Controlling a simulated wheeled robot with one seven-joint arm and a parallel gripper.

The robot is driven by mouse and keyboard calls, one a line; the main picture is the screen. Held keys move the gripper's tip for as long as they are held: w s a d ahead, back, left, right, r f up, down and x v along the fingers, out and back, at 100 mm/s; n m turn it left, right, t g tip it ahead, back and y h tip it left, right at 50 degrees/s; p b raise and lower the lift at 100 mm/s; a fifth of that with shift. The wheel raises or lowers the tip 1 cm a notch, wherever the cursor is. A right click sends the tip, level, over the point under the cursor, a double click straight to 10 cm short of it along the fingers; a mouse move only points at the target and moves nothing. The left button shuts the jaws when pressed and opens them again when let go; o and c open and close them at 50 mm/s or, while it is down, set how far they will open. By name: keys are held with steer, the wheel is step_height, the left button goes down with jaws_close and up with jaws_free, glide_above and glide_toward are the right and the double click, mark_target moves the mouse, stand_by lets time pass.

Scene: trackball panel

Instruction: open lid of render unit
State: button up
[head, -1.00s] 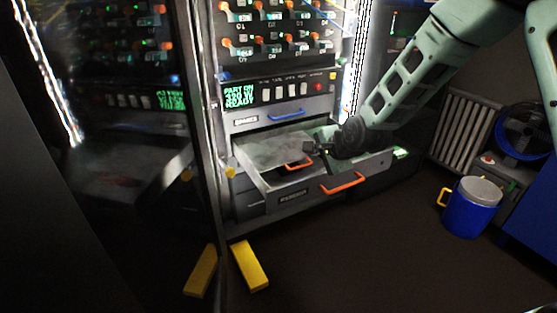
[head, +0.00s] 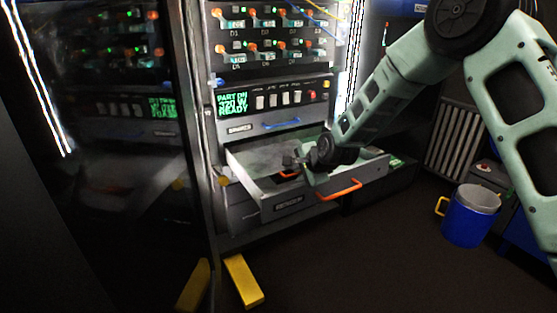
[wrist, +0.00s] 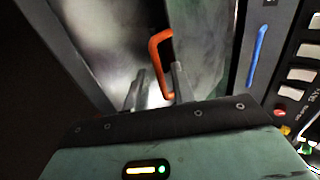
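The render unit is an open drawer (head: 290,205) low in the rack, with an orange handle (head: 340,191) on its front. Inside it lies a grey, smoky-looking lid panel (head: 262,158) with a smaller orange handle (head: 288,175). The lid appears down. My gripper (head: 293,162) is over the drawer, at the lid handle. In the wrist view the fingers (wrist: 157,88) stand apart, with the near end of the lid's orange handle (wrist: 158,55) appearing between them. I cannot tell whether they touch it. The arm hides the drawer's right part.
A closed drawer with a blue handle (head: 282,124) sits above, under a button panel (head: 275,99). A dark glass door (head: 110,150) stands at left. A yellow block (head: 243,281) lies on the floor. A blue bucket (head: 470,217) stands at right.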

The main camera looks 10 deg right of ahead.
jaws_close()
steer(key=shift+r, duration=0.1)
step_height(320, 180, up, 3)
steer(key=p, duration=0.2)
steer(key=shift+w+p, duration=0.1)
steer(key=shift+p, duration=0.3)
steer(key=shift+r, duration=0.1)
